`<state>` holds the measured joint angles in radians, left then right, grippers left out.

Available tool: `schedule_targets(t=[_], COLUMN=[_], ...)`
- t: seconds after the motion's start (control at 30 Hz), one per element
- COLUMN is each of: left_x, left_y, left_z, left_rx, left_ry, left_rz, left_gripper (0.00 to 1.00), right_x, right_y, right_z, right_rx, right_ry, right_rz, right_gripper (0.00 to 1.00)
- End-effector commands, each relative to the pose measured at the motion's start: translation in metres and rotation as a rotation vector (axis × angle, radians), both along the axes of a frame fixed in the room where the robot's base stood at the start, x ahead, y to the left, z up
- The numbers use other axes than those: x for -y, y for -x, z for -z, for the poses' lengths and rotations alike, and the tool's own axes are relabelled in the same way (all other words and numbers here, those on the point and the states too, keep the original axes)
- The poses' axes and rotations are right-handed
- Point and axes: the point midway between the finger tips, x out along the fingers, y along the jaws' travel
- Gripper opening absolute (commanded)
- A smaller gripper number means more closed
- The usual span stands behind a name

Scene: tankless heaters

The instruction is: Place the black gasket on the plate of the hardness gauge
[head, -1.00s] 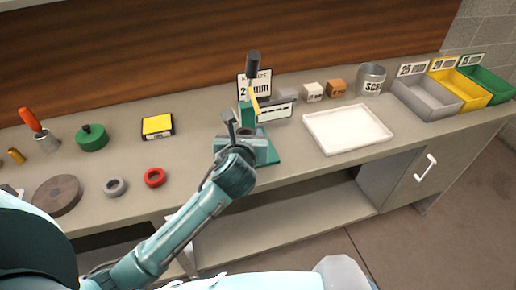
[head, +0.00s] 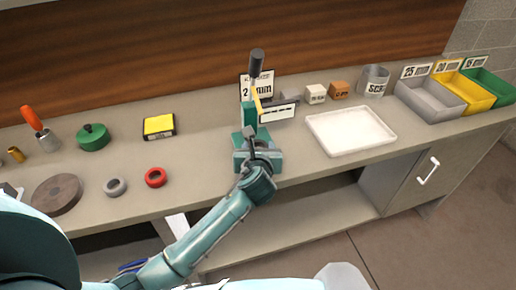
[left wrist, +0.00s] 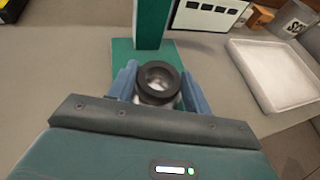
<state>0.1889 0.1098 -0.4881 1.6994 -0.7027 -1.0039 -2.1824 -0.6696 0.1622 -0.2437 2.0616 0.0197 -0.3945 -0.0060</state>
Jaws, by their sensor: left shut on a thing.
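The black gasket (left wrist: 160,82) is a dark ring between the two blue fingers of my left gripper (left wrist: 160,91) in the left wrist view. The gripper is shut on it. A pale round surface shows through and below the ring; I cannot tell whether the gasket touches the plate. The hardness gauge (head: 249,116) is a green stand with a column, a black-topped lever and a green base (left wrist: 122,54). My left gripper (head: 250,146) is in front of its column, over its base. The gasket is hidden in the head view. My right gripper is out of view.
A white tray (head: 350,131) lies right of the gauge, with a scrap can (head: 374,79) and grey, yellow and green bins (head: 430,99) beyond. A red ring (head: 155,177), a grey ring (head: 115,187) and a yellow-topped box (head: 159,126) are on the left.

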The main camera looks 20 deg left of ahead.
Motion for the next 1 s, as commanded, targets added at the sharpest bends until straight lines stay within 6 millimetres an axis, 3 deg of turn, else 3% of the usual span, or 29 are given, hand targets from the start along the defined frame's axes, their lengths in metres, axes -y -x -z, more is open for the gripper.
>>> schedule_targets(t=[0.3, 0.33, 0.57, 0.87, 1.0], left_x=[0.000, 0.000, 0.000, 0.000, 0.004], left_y=[0.000, 0.000, 0.000, 0.000, 0.014], left_z=[0.002, 0.002, 0.002, -0.001, -0.007], left_rx=[0.003, 0.003, 0.002, 0.003, 0.003], left_ry=[-0.002, 0.000, -0.001, 0.001, 0.000], left_rz=[0.000, 0.001, 0.000, -0.001, 0.001], left_gripper=[0.23, 0.51, 0.70, 0.71, 0.71], right_x=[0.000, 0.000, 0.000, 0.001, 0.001], right_y=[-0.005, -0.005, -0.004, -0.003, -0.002], right_z=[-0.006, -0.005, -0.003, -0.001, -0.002], right_rx=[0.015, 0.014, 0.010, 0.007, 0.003], right_ry=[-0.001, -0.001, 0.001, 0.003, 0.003], right_rz=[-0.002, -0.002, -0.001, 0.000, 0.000], right_gripper=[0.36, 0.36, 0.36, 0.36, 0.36])
